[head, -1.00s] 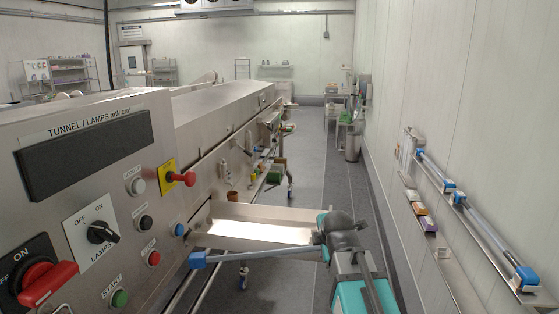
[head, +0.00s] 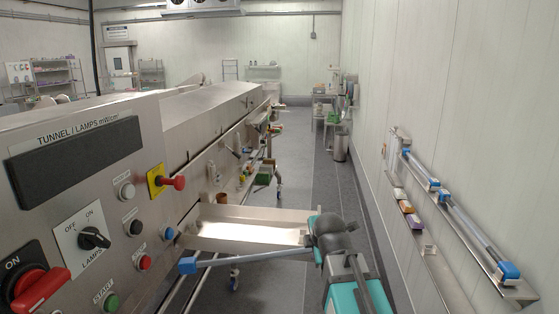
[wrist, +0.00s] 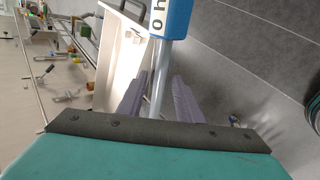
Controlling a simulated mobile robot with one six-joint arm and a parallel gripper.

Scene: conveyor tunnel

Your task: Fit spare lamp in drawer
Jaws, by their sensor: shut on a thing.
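The spare lamp is a thin pale tube (head: 250,256) with a blue end cap (head: 188,265). It lies nearly level, in front of the open drawer (head: 245,243) as seen in the head view. The drawer is a shallow bright metal tray sticking out of the tunnel's side. My gripper (wrist: 158,92) is shut on the lamp's tube, which shows between the two grey fingers in the wrist view. The blue cap (wrist: 170,18) there carries dark lettering. In the head view my arm hides the fingers and the lamp's near end. The drawer (wrist: 122,62) also shows left of the lamp in the wrist view.
The control panel (head: 85,200) with knobs and buttons stands close at left. Bins and tables stand down the aisle (head: 305,165), whose middle floor is clear.

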